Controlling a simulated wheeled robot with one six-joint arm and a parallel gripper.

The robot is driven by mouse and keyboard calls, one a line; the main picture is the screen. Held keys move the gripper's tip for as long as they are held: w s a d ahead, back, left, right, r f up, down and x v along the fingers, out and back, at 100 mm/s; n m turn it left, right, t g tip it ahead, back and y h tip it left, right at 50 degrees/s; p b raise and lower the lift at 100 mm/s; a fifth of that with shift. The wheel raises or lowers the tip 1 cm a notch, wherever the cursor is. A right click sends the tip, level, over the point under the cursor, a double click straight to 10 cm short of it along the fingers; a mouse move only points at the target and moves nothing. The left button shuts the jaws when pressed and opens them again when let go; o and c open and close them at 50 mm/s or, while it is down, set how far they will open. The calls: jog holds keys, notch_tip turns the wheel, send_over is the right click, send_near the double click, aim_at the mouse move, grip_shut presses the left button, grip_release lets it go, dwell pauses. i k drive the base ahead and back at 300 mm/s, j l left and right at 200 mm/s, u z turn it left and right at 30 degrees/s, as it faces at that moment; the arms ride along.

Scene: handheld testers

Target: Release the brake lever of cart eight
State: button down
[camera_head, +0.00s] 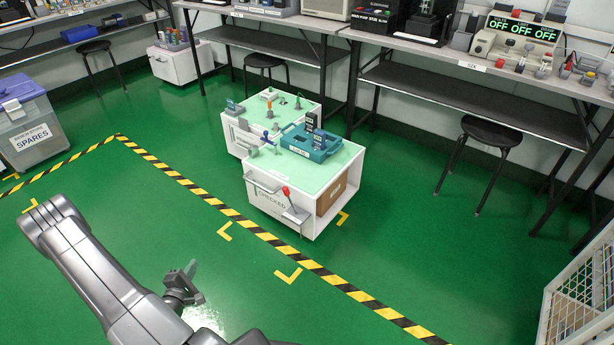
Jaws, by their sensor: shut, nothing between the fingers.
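A white cart (273,214) with a pale green top stands in the middle of the floor, its front marked CHECKED. No number eight is legible on it. A lever with a red knob (286,190) sits at its front right, above a small grey plate. The knob stands near the top edge; whether the brake is on cannot be told. My gripper (190,269) is shut and empty, low at the left front of the cart, well apart from the lever. Part of my arm shows beside it.
A second white cart (231,137) touches or nearly touches the first from behind. A teal tray (318,152) rests on the near cart. Stools (490,131) and benches line the back. A wire cage (582,300) stands at right. Striped tape crosses open green floor.

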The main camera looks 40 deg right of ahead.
aim_at(286, 191)
jog(key=i+l, duration=0.1)
jog(key=l, duration=0.35)
jog(key=i+l+z, duration=0.1)
jog(key=l, duration=0.35)
jog(key=i+l, duration=0.1)
jog(key=l, duration=0.35)
jog(key=z, duration=0.05)
